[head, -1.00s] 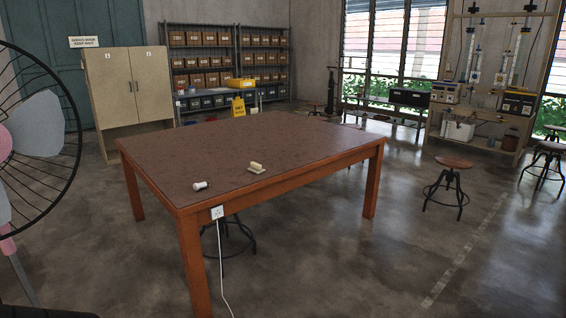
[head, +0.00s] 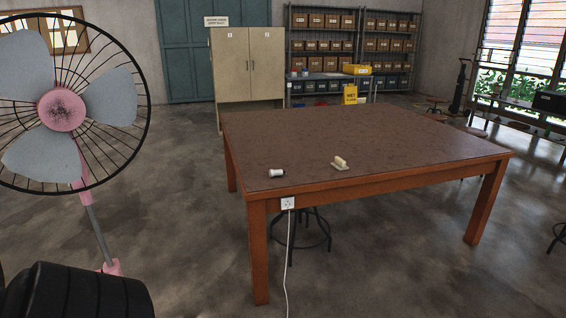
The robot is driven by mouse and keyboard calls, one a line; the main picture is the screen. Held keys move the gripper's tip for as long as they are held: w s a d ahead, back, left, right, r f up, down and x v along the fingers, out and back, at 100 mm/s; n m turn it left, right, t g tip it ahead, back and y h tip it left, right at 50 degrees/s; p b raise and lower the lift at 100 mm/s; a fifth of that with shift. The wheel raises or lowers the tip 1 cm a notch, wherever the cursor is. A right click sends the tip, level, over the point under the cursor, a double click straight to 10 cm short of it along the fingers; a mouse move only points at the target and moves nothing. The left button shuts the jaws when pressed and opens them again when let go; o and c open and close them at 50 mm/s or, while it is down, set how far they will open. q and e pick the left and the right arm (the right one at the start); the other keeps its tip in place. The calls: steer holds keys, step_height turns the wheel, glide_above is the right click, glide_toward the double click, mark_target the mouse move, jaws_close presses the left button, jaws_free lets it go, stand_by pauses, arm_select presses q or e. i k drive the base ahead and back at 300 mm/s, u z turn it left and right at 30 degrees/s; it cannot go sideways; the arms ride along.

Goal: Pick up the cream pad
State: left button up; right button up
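A small cream pad (head: 340,163) with a raised grip-like part lies on the brown top of a wooden table (head: 400,150), towards the near edge. A small white cylinder with a dark end (head: 277,173) lies to its left, apart from it, near the table's front left corner. Neither of my grippers is in view. Nothing touches or covers the pad.
A pink and grey standing fan (head: 62,110) is at the left. A dark ribbed shape I cannot identify fills the lower left corner. A white cord hangs from a socket (head: 287,203) on the table's front. A stool (head: 312,240) is under the table. Floor in front is clear.

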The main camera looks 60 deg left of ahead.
mark_target(340, 164)
steer(key=u, duration=1.35)
steer(key=i, duration=1.7)
steer(key=z, duration=0.15)
